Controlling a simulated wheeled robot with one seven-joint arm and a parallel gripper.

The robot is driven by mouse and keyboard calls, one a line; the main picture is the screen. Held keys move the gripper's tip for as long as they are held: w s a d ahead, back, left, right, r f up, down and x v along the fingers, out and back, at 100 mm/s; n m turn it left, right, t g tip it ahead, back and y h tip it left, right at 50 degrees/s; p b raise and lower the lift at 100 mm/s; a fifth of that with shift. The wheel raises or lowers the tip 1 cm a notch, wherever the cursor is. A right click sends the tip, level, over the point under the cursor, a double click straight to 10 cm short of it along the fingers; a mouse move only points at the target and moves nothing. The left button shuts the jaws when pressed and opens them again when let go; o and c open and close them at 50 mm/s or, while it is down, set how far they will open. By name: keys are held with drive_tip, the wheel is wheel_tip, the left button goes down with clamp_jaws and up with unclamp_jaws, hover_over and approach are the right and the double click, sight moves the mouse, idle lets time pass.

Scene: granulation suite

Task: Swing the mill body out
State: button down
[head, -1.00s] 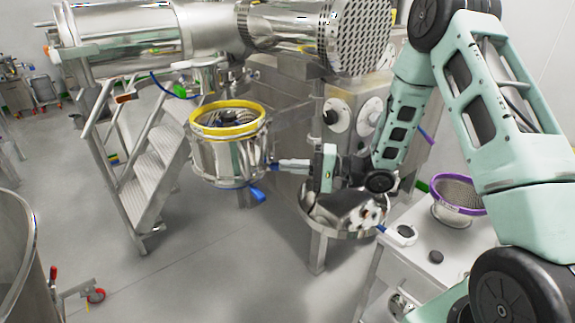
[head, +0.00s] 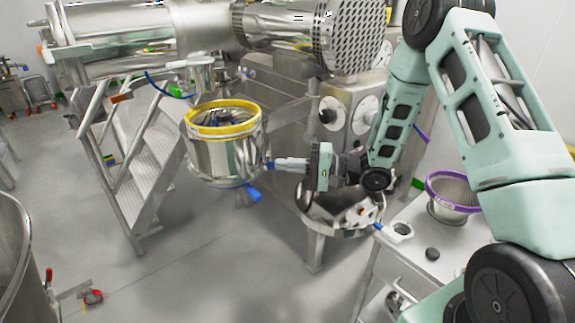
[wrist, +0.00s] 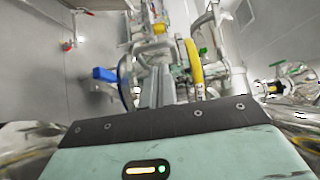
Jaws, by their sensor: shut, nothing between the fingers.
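The mill body (head: 226,160) is a shiny steel drum with a yellow ring (head: 223,118) around its open top. It stands left of the steel machine in the head view, and a blue handle (head: 254,193) hangs at its lower right. My gripper (head: 276,164) is shut, with its fingertips at the drum's right side, near a small blue part. Whether they touch is unclear. In the wrist view, the closed fingers (wrist: 157,87) point between the blue handle (wrist: 105,74) and the yellow ring (wrist: 195,68).
A metal stair (head: 150,165) stands left of the drum. A steel bowl (head: 335,222) sits below my wrist. A white cart (head: 415,240) carries a purple-rimmed sieve (head: 453,190). A large steel vessel (head: 12,255) is at front left. The middle floor is clear.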

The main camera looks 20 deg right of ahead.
drive_tip(key=shift+d, duration=0.1)
idle(0.5)
drive_tip(key=b+v, duration=0.4)
drive_tip(key=v, duration=1.3)
drive_tip(key=shift+b, duration=0.4)
